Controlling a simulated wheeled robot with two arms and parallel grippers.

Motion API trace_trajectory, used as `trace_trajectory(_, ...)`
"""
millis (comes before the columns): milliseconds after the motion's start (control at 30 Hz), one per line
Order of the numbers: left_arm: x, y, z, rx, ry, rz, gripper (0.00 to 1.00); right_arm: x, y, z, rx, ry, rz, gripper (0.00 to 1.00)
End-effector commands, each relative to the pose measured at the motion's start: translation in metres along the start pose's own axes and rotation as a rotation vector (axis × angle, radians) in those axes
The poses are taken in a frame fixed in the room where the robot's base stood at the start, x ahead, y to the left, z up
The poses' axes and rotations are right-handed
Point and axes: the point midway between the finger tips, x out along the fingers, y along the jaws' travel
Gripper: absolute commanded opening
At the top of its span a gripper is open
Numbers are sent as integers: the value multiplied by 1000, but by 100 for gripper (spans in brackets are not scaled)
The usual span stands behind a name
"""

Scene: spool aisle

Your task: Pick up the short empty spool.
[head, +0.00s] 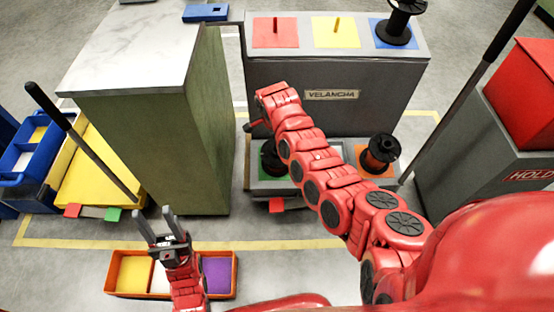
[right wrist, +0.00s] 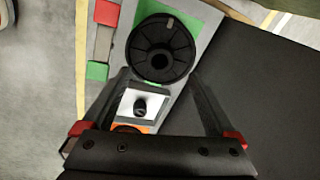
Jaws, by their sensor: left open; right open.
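A short black empty spool (right wrist: 160,48) stands on a green pad, seen from above in the right wrist view. In the head view a black spool (head: 270,160) on a green pad is partly hidden by my right arm. My right gripper (right wrist: 160,76) is open, with a finger on each side just below the spool in the picture; I cannot tell its height above it. In the head view the right gripper is mostly hidden by its arm. My left gripper (head: 154,211) is open and empty, above the tray at the lower left.
A dark spool with orange winding (head: 381,152) stands on an orange pad. A taller black spool (head: 396,28) stands on the grey cabinet (head: 290,90). A green-sided block (head: 160,140) rises at left. An orange tray (head: 112,272) lies in front. A white pad (right wrist: 130,100) shows between my right fingers.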

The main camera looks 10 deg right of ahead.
Motion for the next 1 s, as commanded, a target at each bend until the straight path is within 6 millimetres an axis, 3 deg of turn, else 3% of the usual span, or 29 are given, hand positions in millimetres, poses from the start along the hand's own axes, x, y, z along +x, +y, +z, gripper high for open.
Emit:
trace_trajectory(367, -9, 0, 2, 0, 0, 0, 50, 19, 0, -1, -1, 1, 1, 92)
trace_trajectory(700, -35, 2, 6, 0, 0, 0, 50, 58, 0, -2, -4, 2, 4, 92)
trace_trajectory(967, -34, 2, 6, 0, 0, 0, 50, 60, 0, -3, -1, 0, 2, 92)
trace_trajectory(1000, -34, 2, 6, 0, 0, 0, 50, 59, 0, -3, -1, 0, 2, 88)
